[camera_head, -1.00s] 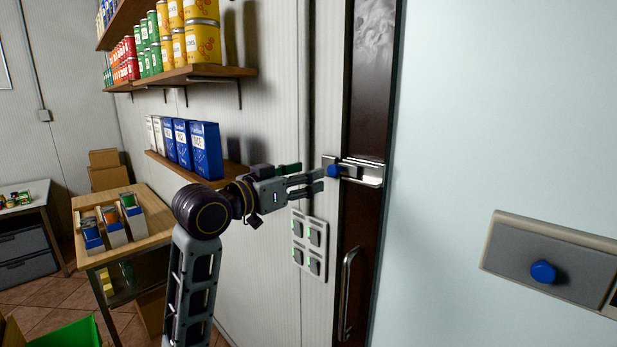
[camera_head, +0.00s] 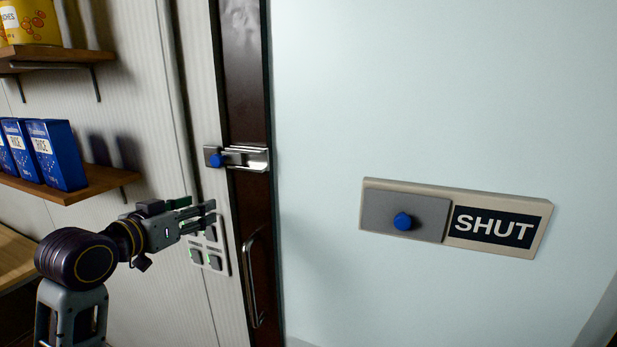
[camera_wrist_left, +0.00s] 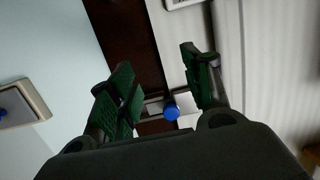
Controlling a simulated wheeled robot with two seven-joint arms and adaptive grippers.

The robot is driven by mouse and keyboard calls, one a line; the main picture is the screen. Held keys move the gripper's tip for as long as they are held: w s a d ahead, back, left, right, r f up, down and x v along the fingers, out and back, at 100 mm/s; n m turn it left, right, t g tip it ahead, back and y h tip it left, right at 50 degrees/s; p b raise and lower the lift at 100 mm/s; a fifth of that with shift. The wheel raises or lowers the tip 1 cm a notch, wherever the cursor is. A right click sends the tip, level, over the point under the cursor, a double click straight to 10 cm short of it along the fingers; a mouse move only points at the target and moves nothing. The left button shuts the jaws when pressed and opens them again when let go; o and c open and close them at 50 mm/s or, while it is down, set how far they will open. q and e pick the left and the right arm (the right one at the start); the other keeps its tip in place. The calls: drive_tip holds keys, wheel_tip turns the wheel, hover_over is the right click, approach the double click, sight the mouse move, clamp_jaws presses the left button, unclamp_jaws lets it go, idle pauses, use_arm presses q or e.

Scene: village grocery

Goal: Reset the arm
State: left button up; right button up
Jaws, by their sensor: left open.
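My left gripper (camera_head: 196,218) is at the left in the head view, in front of the ribbed wall and the switch panel (camera_head: 215,262). Its fingers point right and hold nothing. In the left wrist view its two green-padded fingers (camera_wrist_left: 160,88) stand wide apart. The metal latch (camera_head: 243,158) with a blue knob (camera_head: 216,160) is on the door edge, above and right of the gripper. In the left wrist view the blue knob (camera_wrist_left: 171,111) shows between the fingers, apart from them. My right gripper is not in view.
A dark door strip with a metal handle (camera_head: 252,285) runs down right of the gripper. A sign reading SHUT (camera_head: 495,227) with a blue-knobbed slider (camera_head: 403,221) is on the pale door. Blue rice boxes (camera_head: 58,155) stand on a wooden shelf (camera_head: 100,180) at the left.

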use_arm(q)
drive_tip(key=s+d+f+n+g+y, duration=0.1)
drive_tip(key=s+f+g, duration=0.2)
drive_tip(key=f, duration=1)
drive_tip(key=s+d+f+g+y, duration=0.1)
drive_tip(key=s+f+g+y, duration=0.2)
drive_tip(key=f, duration=1)
drive_tip(key=s+f+g, duration=0.5)
drive_tip(key=s+f, duration=1.2)
drive_tip(key=s, duration=0.1)
drive_tip(key=s+f+g, duration=0.2)
drive_tip(key=s+f, duration=0.1)
drive_tip(key=f, duration=3.1)
drive_tip(key=s+a+f, duration=0.1)
drive_tip(key=s+f, duration=0.8)
drive_tip(key=s, duration=0.2)
drive_tip(key=s+a+f+g, duration=0.1)
drive_tip(key=s+a+f, duration=0.1)
drive_tip(key=s+f, duration=0.7)
drive_tip(key=shift+s+a+f+y, duration=0.3)
drive_tip(key=shift+s+y, duration=0.1)
drive_tip(key=shift+s, duration=0.6)
